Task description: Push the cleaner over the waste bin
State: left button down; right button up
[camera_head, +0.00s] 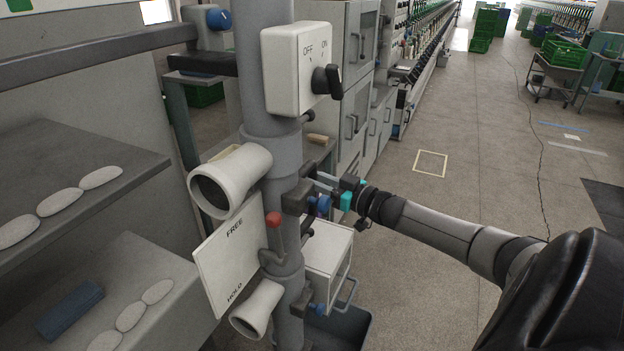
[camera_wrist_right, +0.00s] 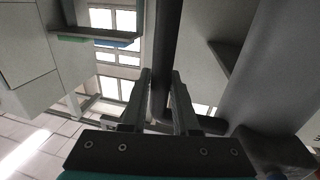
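The cleaner is a grey vertical column (camera_head: 262,95) with white nozzles (camera_head: 232,180), an OFF/ON switch box (camera_head: 297,70), and a FREE/HOLD plate (camera_head: 232,255) with a red-knobbed lever (camera_head: 275,222). My right gripper (camera_head: 318,187) is at the column's right side, by a dark handle block. In the right wrist view, the fingers (camera_wrist_right: 161,105) stand on both sides of a dark bar (camera_wrist_right: 166,50) that fills the gap, so they look shut on it. A dark open bin (camera_head: 352,333), apparently the waste bin, is partly hidden low behind the column. My left gripper is out of view.
Grey shelves (camera_head: 70,175) with white oval cops and a blue block (camera_head: 70,308) lie at left. A white box (camera_head: 328,250) with a handle stands just right of the column. Cabinets (camera_head: 345,60) line the back. Open floor (camera_head: 440,120) lies to the right.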

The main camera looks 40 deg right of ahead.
jog(key=o, duration=0.5)
jog(key=shift+w+d, duration=0.1)
jog(key=shift+d, duration=0.2)
jog(key=shift+c, duration=0.2)
jog(key=shift+a, duration=0.1)
jog(key=s+d+p, duration=0.2)
jog(key=s+d, duration=0.1)
jog(key=s, duration=1.2)
jog(key=shift+p, duration=0.35)
